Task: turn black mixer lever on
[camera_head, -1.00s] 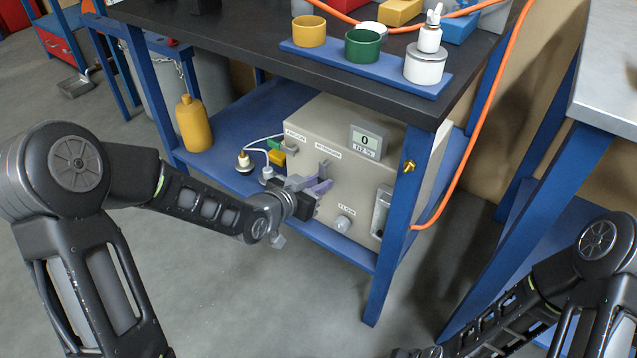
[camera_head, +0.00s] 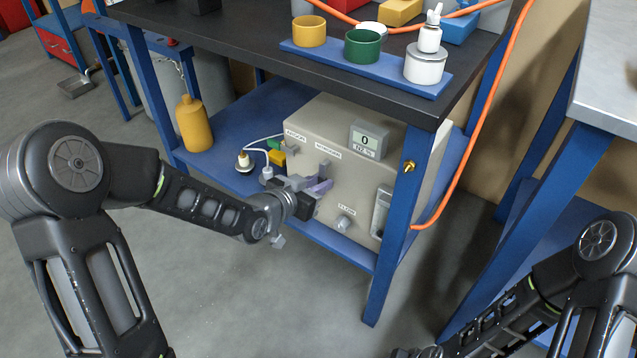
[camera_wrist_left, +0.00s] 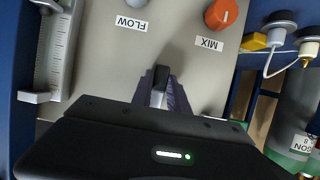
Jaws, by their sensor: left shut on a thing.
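The mixer box (camera_head: 330,130) is a beige cabinet on the lower blue shelf, with a grey display reading 0. My left gripper (camera_head: 318,187) is at its front face, and its purple fingers also show in the left wrist view (camera_wrist_left: 162,92). They are shut on a small black lever (camera_wrist_left: 161,75), which shows just past the fingertips. Most of the lever is hidden by the fingers.
A grey FLOW knob (camera_head: 346,222) and a clear flow gauge (camera_head: 381,212) are on the box front. A blue table leg (camera_head: 398,220) stands right of them. A yellow bottle (camera_head: 193,124) stands left on the shelf. An orange hose (camera_head: 470,150) hangs at the right.

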